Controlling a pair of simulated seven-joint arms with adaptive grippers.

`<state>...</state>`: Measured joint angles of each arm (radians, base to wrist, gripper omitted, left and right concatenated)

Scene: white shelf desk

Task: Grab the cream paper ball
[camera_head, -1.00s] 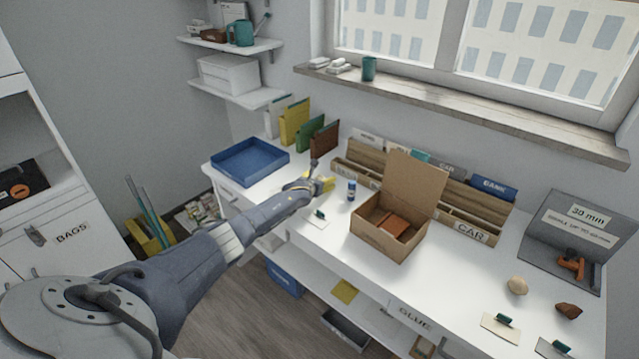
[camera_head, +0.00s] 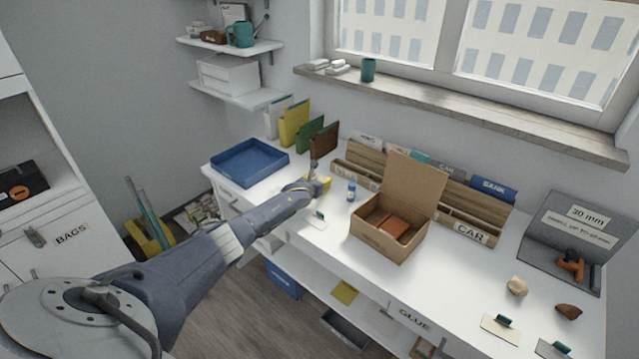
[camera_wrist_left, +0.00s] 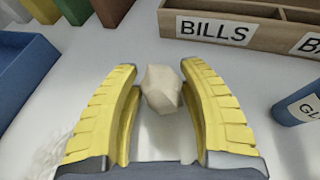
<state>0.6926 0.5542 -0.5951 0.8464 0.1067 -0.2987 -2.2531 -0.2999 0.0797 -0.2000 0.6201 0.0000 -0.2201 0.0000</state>
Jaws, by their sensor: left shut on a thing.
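The cream paper ball (camera_wrist_left: 161,88) is faceted and pale. In the left wrist view it sits between the tips of my left gripper's yellow ribbed fingers (camera_wrist_left: 162,95), which are shut on it. In the head view my left gripper (camera_head: 319,183) is at the back of the white desk (camera_head: 462,290), between the blue tray and the cardboard box; the ball cannot be made out there. My right gripper is not in view.
A blue bottle (camera_head: 351,190) stands just right of the gripper. The blue tray (camera_head: 250,162) is to its left, the wooden sorter (camera_head: 357,162) behind. An open cardboard box (camera_head: 385,238) is right. A beige lump (camera_head: 517,286) and brown lump (camera_head: 568,311) lie far right.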

